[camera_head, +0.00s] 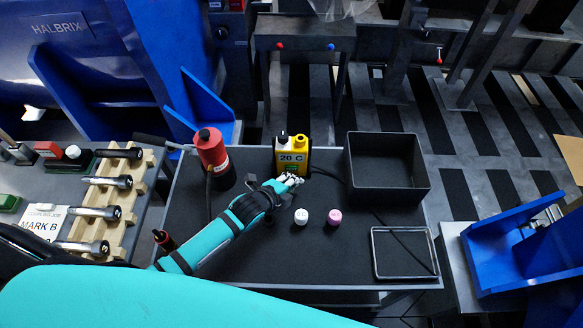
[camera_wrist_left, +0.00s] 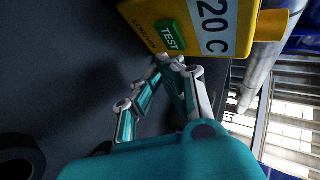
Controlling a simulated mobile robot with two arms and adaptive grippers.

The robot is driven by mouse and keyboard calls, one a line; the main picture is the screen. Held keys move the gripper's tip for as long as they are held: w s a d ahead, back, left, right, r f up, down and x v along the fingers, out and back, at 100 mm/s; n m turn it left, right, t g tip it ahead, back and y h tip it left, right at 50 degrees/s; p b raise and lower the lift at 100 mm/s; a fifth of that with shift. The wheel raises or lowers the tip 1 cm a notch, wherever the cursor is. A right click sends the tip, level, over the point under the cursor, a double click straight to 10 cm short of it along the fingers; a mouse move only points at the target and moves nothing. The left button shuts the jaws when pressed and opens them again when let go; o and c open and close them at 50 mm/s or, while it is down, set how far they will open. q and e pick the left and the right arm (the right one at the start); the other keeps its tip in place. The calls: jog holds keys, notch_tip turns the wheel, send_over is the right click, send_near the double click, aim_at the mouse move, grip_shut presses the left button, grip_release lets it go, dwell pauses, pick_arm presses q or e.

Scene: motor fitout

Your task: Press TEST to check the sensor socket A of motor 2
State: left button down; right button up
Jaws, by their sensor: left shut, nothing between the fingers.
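A yellow tester (camera_head: 303,146) stands on the dark table in the head view, with a display reading 20 C. In the left wrist view the tester (camera_wrist_left: 240,40) fills the top right, with a green TEST button (camera_wrist_left: 171,36) on its face. My left gripper (camera_head: 294,180) is shut and empty, with its fingertips right in front of the tester's lower face. In the left wrist view its fingertips (camera_wrist_left: 178,66) are just below the TEST button; I cannot tell whether they touch it. My right gripper is not in view. No label for motor 2 or socket A can be read.
A red cylinder (camera_head: 212,155) with a cable stands left of the tester. A black open bin (camera_head: 425,190) is to its right. A white cap (camera_head: 301,216) and a pink cap (camera_head: 334,217) lie in front. A wire frame (camera_head: 375,262) lies at front right.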

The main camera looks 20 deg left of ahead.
pick_arm(q)
jog(key=s+p, duration=0.1)
jog(key=s, duration=0.1)
jog(key=s+d, duration=0.1)
jog(key=s, duration=0.1)
jog(key=shift+r+p, duration=0.1)
jog(key=shift+p, duration=0.3)
jog(key=shift+s+d, duration=0.1)
jog(key=shift+s, duration=0.1)
